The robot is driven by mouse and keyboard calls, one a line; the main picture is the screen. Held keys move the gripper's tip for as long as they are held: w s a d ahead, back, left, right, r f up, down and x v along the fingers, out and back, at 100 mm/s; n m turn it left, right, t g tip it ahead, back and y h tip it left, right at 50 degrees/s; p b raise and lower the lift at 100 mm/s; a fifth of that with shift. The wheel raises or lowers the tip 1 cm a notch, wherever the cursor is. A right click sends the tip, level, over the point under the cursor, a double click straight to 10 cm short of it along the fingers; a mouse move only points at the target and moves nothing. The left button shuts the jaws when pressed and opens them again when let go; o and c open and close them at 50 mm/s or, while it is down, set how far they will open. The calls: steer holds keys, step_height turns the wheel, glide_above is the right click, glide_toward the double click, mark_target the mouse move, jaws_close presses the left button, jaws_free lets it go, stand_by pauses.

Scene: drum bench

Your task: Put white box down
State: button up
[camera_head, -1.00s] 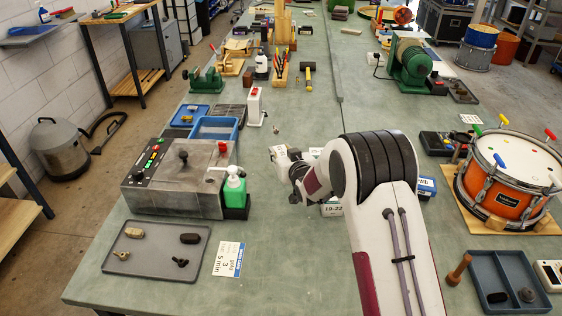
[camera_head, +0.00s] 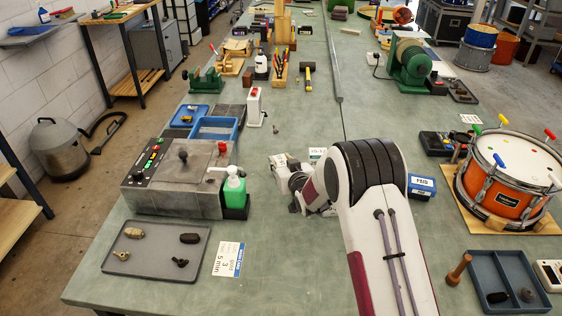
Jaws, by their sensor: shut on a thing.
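My gripper (camera_head: 296,184) is only partly visible, small and dark, at the end of my bent arm near the middle of the bench. It is shut. A white boxy shape (camera_head: 278,162) shows beside it and appears to be the white box; my wrist hides much of the contact. I cannot tell whether its underside touches the bench. A white labelled piece (camera_head: 317,154) shows just behind my arm, its lower part hidden.
The green-grey bench (camera_head: 290,265) is clear in front and left of my arm. A green bottle (camera_head: 235,190) and grey machine (camera_head: 180,185) stand left. A blue labelled box (camera_head: 421,187) lies close right of my arm, with an orange drum (camera_head: 495,200) beyond.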

steer(key=shift+f, duration=0.15)
steer(key=o, duration=1.2)
steer(key=shift+c, duration=0.2)
steer(key=shift+r, duration=0.2)
steer(key=v, duration=1.2)
steer(key=shift+d, duration=0.1)
